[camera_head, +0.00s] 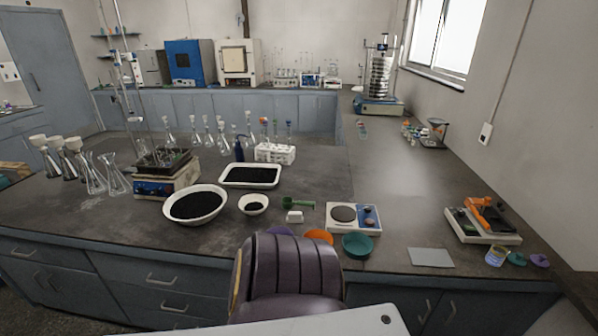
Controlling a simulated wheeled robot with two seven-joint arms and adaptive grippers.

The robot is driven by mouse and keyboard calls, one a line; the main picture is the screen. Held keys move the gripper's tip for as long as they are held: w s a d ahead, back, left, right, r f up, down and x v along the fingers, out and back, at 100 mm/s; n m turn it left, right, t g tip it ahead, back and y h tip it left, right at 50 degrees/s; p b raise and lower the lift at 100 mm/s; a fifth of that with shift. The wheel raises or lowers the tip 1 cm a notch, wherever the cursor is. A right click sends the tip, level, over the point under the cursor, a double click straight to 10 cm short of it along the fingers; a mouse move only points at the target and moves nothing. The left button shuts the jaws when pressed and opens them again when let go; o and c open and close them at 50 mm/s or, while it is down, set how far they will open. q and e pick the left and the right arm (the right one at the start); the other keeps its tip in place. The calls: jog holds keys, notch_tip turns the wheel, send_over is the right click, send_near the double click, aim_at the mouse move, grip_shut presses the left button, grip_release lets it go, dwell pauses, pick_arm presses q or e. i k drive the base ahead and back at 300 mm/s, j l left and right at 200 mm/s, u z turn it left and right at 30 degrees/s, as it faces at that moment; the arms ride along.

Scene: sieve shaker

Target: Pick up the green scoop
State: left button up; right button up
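The green scoop (299,203) lies on the dark bench top near the middle of the view. It sits to the right of a small white bowl (253,204) of black material and left of a white balance (353,217). A small white block-like object (294,216) lies just in front of it. Neither of my grippers shows in the head view.
Around the scoop are a large bowl (196,206), a white tray (250,176), an orange dish (319,236) and a teal dish (357,245). Bench space behind the balance is clear.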

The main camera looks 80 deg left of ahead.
aim_at(298, 204)
jog(key=u, duration=2.5)
